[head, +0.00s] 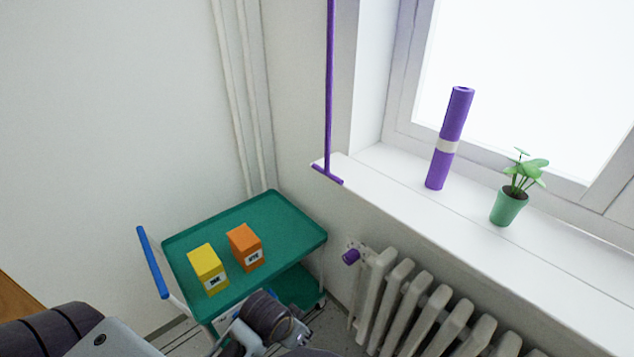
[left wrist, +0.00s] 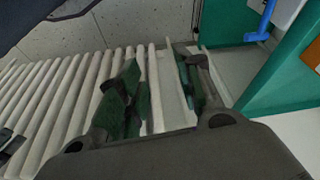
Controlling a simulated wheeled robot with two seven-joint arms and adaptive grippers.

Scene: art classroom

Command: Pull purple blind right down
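A thin purple vertical rod or cord (head: 330,90) hangs at the window corner in the head view. It ends in a short purple crossbar handle (head: 327,174) at the left end of the window sill. No wide blind cloth shows. My left gripper (head: 290,328) is low in the head view, below the handle and apart from it, in front of the cart. In the left wrist view the left gripper's two fingers (left wrist: 160,95) are spread with nothing between them; the radiator and floor show behind. The handle is not in that view. My right gripper is not in view.
A purple roll (head: 451,140) and a potted plant (head: 509,206) stand on the white sill (head: 420,205). A white radiator (head: 400,300) is below. A green cart (head: 285,215) carries a yellow box (head: 208,268) and an orange box (head: 244,247).

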